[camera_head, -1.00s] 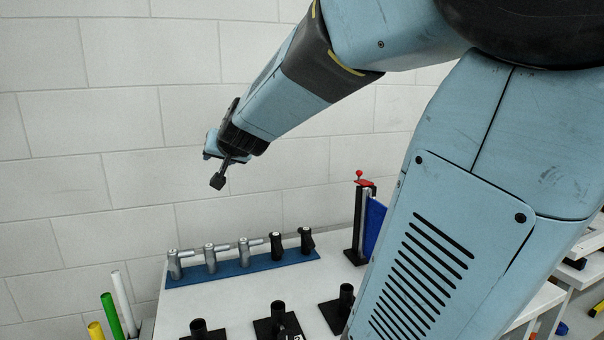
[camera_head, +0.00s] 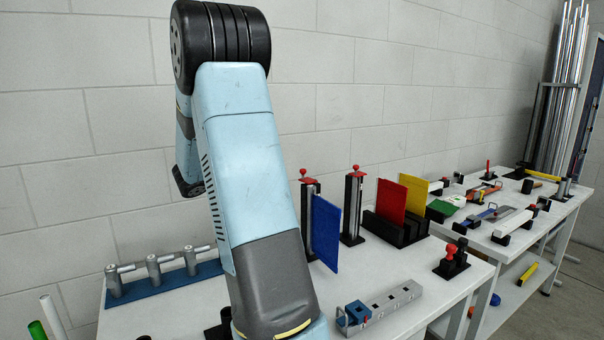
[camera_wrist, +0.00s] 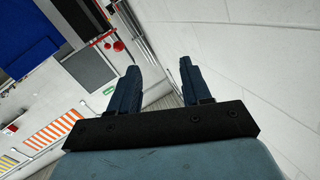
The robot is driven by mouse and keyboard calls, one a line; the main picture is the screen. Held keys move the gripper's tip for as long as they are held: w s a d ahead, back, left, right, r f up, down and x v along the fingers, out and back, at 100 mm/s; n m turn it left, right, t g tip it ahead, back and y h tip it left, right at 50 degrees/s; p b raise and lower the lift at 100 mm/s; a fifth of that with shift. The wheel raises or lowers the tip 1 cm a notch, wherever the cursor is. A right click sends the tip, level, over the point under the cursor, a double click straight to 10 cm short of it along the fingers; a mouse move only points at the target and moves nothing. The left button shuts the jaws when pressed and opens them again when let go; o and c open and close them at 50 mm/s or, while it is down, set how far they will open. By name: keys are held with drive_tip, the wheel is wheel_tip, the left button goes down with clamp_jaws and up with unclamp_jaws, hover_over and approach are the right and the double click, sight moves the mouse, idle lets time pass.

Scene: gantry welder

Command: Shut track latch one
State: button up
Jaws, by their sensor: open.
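I cannot tell for sure which thing is track latch one. A grey rail with square openings and a blue block at its left end (camera_head: 380,306) lies on the front of the near table. My gripper (camera_wrist: 158,82) is open in the wrist view, its two dark blue fingers apart with nothing between them. It points past the wall and floor, away from the table tops close by. In the head view my arm stands in front of the near table and hides part of it; the fingers cannot be made out there.
The near table (camera_head: 425,312) bears a blue strip with grey handled clamps (camera_head: 160,278), red-topped posts (camera_head: 353,205), a blue panel (camera_head: 325,232) and a black rack with red and yellow panels (camera_head: 396,230). A second table (camera_head: 508,247) with several tools stands to the right. A wall runs behind.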

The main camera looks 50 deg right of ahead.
sight(303, 173)
drive_tip(key=s+d+f+g, duration=0.1)
drive_tip(key=s+d+g, duration=0.1)
drive_tip(key=d, duration=0.3)
drive_tip(key=s+d+f+m+g, duration=0.1)
drive_tip(key=s+d, duration=0.2)
drive_tip(key=d, duration=0.1)
drive_tip(key=s+d+f+m+g, duration=0.1)
drive_tip(key=s+d+g, duration=0.1)
drive_tip(key=d, duration=0.3)
drive_tip(key=shift+s+d+f+g, duration=0.1)
drive_tip(key=shift+s+d+g, duration=0.2)
drive_tip(key=shift+s, duration=0.2)
drive_tip(key=shift+c, duration=0.3)
